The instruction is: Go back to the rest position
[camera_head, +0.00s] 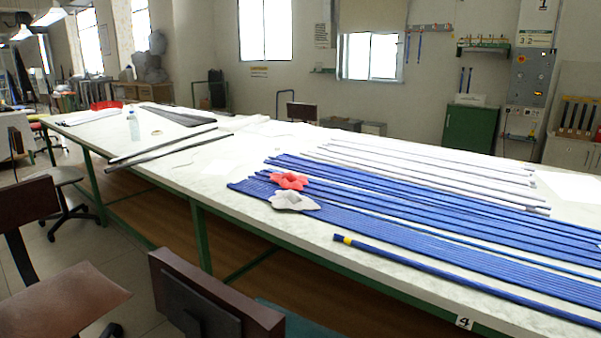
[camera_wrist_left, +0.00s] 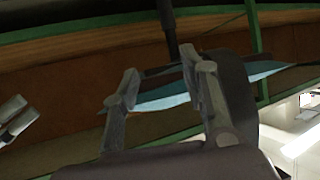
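Neither of my grippers shows in the head view. In the left wrist view my left gripper (camera_wrist_left: 160,72) has its two grey fingers spread apart with nothing between them. It is open and empty. Behind its fingers are a chair's dark and teal parts, apparently upside down in this view. A pair of pale grey prongs at the left edge of that view looks like my right gripper (camera_wrist_left: 15,120); it is cut off, so its opening is unclear.
A long white table (camera_head: 190,170) bears blue rods (camera_head: 400,215), white rods (camera_head: 430,165), a red star-shaped piece (camera_head: 289,181), a grey one (camera_head: 293,201) and a bottle (camera_head: 134,126). Chairs stand before it, including a brown-backed one (camera_head: 215,300) close by and another at left (camera_head: 60,300).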

